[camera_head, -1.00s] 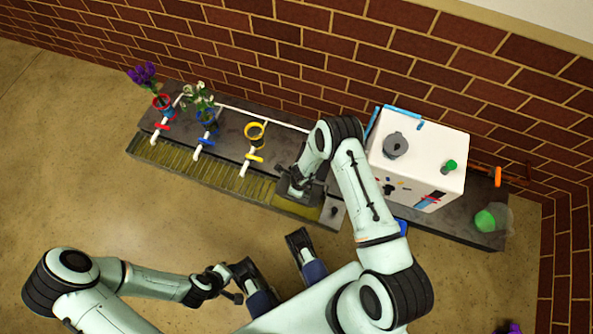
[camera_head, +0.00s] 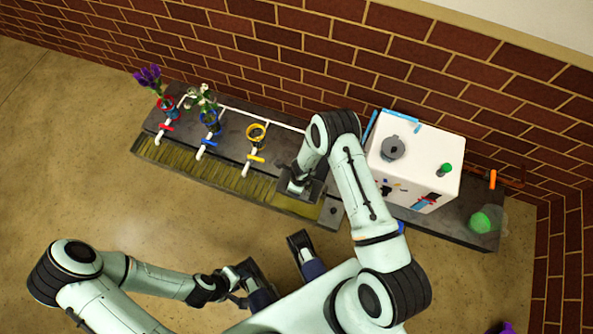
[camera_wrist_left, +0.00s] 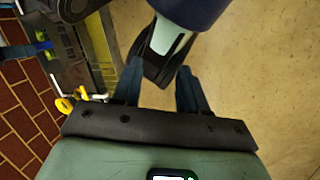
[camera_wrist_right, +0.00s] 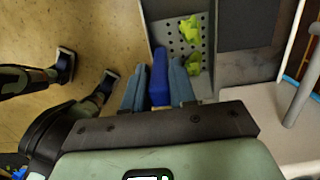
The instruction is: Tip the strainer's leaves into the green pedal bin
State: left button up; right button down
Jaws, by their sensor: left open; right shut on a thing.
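The strainer (camera_wrist_right: 174,42) is a grey perforated tray at the trough's end in the right wrist view. Yellow-green leaves (camera_wrist_right: 190,28) lie on it. My right gripper (camera_wrist_right: 160,72) is shut on its blue handle (camera_wrist_right: 159,88). In the head view this gripper (camera_head: 297,187) is over the right end of the trough and hides most of the strainer. My left gripper (camera_wrist_left: 155,80) is open and empty, away from the bench and near my base; it also shows in the head view (camera_head: 240,288). I cannot make out a green pedal bin.
A long dark bench (camera_head: 235,138) runs along the brick wall, with several coloured taps and flowers in a red and a blue ring. A white box (camera_head: 417,155) stands right of my right arm. A green round thing (camera_head: 480,222) sits at the bench's right end. The floor at left is clear.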

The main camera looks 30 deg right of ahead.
jog(key=shift+r+p, duration=1.45)
jog(key=shift+r, duration=0.3)
pick_arm(q)
jog(key=r, duration=0.1)
jog(key=s, duration=0.1)
jog(key=r, duration=0.1)
jog(key=shift+s+d+r+g, duration=0.15)
jog(key=shift+s+r+g, duration=0.1)
jog(key=shift+r+g, duration=0.1)
